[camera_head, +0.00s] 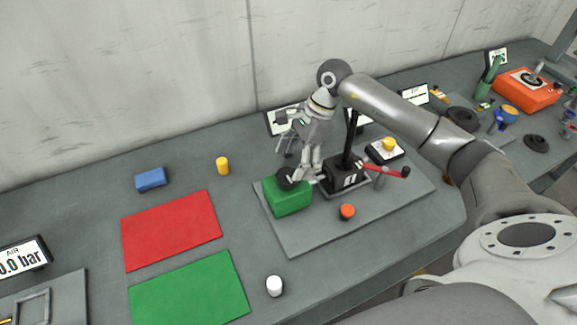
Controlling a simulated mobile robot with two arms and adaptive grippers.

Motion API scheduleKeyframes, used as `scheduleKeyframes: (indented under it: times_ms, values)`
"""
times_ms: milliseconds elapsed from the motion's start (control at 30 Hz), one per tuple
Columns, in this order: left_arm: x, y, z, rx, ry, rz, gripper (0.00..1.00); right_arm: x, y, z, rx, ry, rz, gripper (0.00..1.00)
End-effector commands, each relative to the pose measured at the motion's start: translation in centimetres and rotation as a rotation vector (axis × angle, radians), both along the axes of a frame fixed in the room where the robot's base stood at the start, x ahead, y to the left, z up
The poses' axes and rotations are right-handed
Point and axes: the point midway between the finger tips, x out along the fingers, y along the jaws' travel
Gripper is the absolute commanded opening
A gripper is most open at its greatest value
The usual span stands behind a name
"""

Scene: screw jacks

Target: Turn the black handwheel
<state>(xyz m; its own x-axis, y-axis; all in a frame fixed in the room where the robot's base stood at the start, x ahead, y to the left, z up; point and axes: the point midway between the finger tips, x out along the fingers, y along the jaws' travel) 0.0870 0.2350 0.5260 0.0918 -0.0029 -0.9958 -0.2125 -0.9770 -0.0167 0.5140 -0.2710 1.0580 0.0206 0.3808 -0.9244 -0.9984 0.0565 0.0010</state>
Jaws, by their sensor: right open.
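The black handwheel (287,178) sits on top of a green block (290,200) at the left part of a grey plate. My right gripper (302,176) points down just to the right of the handwheel, its fingers close to the wheel's right side. Its fingers are open; whether they touch the wheel cannot be told. The gripper hides part of the wheel's right edge. My left gripper is not in view.
Right of the gripper stands a black jack (345,176) with a tall post and a red-handled lever (390,171). An orange knob (347,211) is in front on the plate (320,235). Red (171,230) and green mats (190,292) lie left. Small cylinders stand nearby.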

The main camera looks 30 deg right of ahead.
Motion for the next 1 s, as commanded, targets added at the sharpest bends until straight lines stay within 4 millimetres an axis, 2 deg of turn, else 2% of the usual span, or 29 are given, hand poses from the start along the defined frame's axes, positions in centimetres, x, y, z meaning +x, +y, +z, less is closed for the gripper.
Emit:
scheduleKeyframes:
  times_ms: [33, 300, 633, 1000]
  values:
    - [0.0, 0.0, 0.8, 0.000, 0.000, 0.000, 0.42, -0.1, 0.4, -0.6, 0.002, 0.005, 0.000, 0.74]
    - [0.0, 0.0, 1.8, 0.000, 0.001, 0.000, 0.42, 0.1, 1.6, -3.6, 0.002, 0.001, -0.001, 0.74]
    - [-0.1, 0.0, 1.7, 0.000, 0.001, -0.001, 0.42, 0.1, 1.7, -4.1, 0.001, -0.002, -0.001, 0.74]
    - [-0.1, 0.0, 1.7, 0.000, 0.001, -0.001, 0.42, 0.1, 1.7, -4.0, 0.001, -0.002, -0.001, 0.28]
